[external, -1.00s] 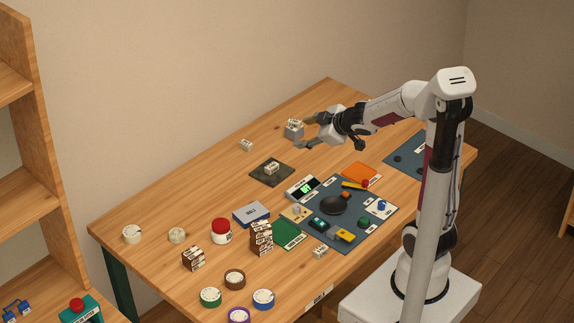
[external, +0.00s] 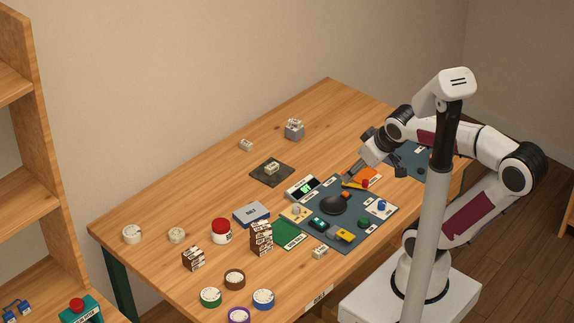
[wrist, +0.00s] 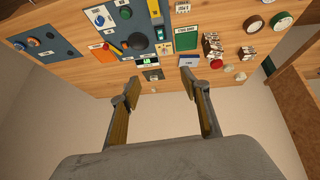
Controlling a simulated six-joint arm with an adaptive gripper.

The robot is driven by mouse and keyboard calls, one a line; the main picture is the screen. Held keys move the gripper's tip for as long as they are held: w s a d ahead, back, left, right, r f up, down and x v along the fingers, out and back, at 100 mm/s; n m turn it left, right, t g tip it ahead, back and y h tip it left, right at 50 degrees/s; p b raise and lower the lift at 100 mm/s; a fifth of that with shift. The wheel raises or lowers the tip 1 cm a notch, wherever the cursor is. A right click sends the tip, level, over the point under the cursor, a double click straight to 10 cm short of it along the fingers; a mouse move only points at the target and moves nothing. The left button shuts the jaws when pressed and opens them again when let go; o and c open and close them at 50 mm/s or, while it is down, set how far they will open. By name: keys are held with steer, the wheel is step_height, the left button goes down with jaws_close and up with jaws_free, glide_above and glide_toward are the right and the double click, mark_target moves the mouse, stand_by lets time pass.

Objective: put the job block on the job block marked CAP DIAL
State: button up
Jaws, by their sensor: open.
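Several small white labelled blocks show in the external view, their print too small to read, so I cannot tell which is marked CAP DIAL. One block (external: 294,123) sits on top of a grey cube (external: 294,133) at the back. One block (external: 246,145) lies on bare wood to its left. Another block (external: 271,168) rests on a dark square mat (external: 258,175). A further block (external: 320,251) lies near the front edge. My gripper (external: 376,171) is open and empty, raised near the orange pad. Its two spread fingers also show in the wrist view (wrist: 160,82).
A blue-grey panel (external: 333,238) with knobs and switches covers the table's middle right. Stacked brown-and-white blocks (external: 261,238), a red-lidded jar (external: 221,231) and a blue box (external: 251,214) stand to its left. Several round dials lie at the front left.

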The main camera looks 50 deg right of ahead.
steer(key=shift+g+y, duration=0.4)
steer(key=shift+y, duration=0.2)
steer(key=s+a, duration=0.2)
steer(key=s, duration=0.1)
steer(key=s+a, duration=0.1)
steer(key=shift+s+f, duration=0.15)
steer(key=shift+f, duration=0.15)
stand_by(0.5)
